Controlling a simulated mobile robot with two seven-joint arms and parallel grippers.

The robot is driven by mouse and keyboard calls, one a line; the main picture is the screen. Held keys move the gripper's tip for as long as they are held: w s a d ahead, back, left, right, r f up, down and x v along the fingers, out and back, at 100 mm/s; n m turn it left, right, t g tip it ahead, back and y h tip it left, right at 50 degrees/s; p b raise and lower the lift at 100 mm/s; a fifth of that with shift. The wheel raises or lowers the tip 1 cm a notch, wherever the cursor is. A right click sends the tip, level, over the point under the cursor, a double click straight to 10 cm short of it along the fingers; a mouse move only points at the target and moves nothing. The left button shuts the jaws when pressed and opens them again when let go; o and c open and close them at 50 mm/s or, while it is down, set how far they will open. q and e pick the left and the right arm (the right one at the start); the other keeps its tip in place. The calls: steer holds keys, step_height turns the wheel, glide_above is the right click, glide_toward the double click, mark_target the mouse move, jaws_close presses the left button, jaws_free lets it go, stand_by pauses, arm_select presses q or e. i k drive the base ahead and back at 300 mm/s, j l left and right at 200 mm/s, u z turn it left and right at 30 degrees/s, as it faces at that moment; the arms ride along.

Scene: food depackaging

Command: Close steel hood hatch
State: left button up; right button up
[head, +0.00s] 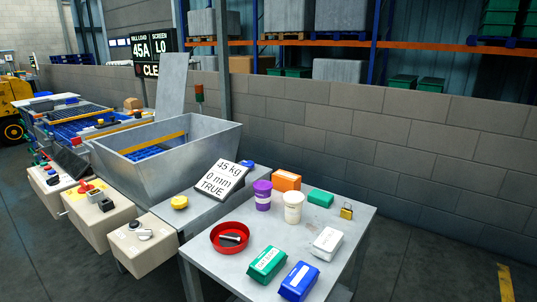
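A flat grey steel panel (172,88), which looks like the hood hatch, stands upright at the back of an open steel hopper (205,148). The panel leans slightly, and its lower edge is hidden behind the hopper's far rim. The hopper's top is open, and a blue grid and a yellow bar show inside it. Neither of my grippers is in the head view.
A grey table (340,210) at the front right holds several packages, a red bowl (230,238), tubs and a padlock (346,211). A sign (220,178) reading "45 kg 0 mm TRUE" stands by the hopper. Control boxes (140,243) line the front left. Floor at right is clear.

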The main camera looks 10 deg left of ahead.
mark_target(173, 67)
steer(key=l+u, duration=0.3)
steer(key=l, duration=0.55)
steer(key=l+u, duration=0.25)
steer(key=l, duration=0.6)
steer(key=i+l+u, duration=0.15)
steer(key=l, duration=0.25)
steer(key=i+l+u, duration=0.1)
steer(key=l, duration=0.3)
steer(key=i+l+u, duration=0.15)
steer(key=l, duration=0.3)
steer(key=i+l+u, duration=0.15)
steer(key=l, duration=0.35)
steer(key=i+l+u, duration=0.15)
steer(key=l, duration=0.35)
steer(key=i+l+u, duration=0.15)
steer(key=l, duration=0.4)
steer(key=i+l+u, duration=0.15)
steer(key=l, duration=0.4)
steer(key=i+l+u, duration=0.15)
steer(key=l, duration=0.4)
steer(key=i+l+u, duration=0.2)
steer(key=l, duration=0.35)
steer(key=l+u, duration=0.15)
steer(key=l, duration=0.4)
